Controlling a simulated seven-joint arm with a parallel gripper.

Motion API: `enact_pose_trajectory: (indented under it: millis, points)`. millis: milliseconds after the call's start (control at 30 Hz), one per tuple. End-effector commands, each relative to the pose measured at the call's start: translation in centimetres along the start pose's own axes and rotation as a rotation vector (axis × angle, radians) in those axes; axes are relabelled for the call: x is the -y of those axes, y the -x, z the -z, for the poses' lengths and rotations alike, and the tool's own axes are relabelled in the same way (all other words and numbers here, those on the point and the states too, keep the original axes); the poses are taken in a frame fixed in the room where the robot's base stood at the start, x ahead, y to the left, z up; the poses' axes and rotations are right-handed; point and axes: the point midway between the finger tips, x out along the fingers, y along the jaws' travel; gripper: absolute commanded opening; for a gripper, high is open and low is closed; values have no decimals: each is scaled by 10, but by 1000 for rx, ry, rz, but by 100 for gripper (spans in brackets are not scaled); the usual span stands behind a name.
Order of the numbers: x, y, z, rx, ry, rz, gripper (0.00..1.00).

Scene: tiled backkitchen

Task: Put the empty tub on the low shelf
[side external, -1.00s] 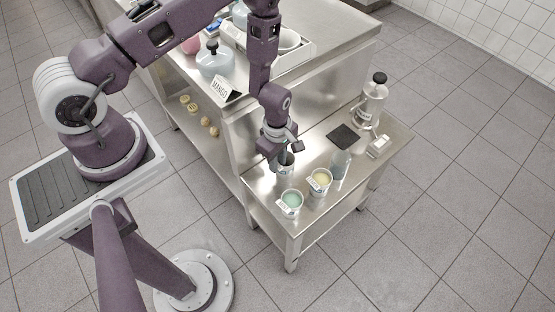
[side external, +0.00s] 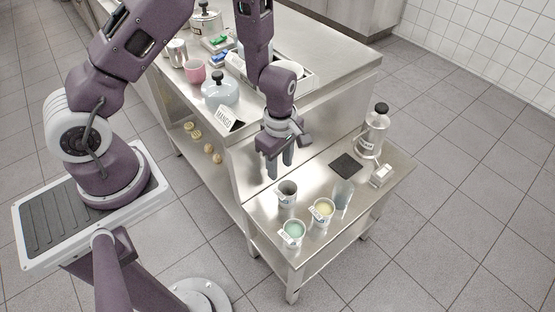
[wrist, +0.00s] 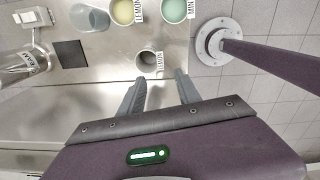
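The empty tub (side external: 287,196) is a small pale cup with a dark, bare inside and a label. It stands upright on the low steel bench (side external: 325,247), behind the mint tub (side external: 292,234) and the lemon tub (side external: 322,213). In the wrist view the empty tub (wrist: 149,61) lies just beyond my fingertips, its label partly legible. My gripper (side external: 279,168) is open and empty, above and slightly behind the tub. Its two spread fingers also show in the wrist view (wrist: 160,80). Nothing is between them, and they look clear of the tub.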

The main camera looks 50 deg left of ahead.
Motion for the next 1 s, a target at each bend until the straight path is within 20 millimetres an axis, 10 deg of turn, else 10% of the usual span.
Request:
enact_pose_trajectory:
  millis: [233,433,633,800,1000]
  points:
    - [-6,30,-5,23,-80,-30,40]
    - [5,171,-13,70,-591,-197,40]
    - [84,288,12,-80,-1219,-377,40]
    - [148,319,38,-272,-1578,-423,40]
    - [171,322,49,-353,-1705,-417,40]
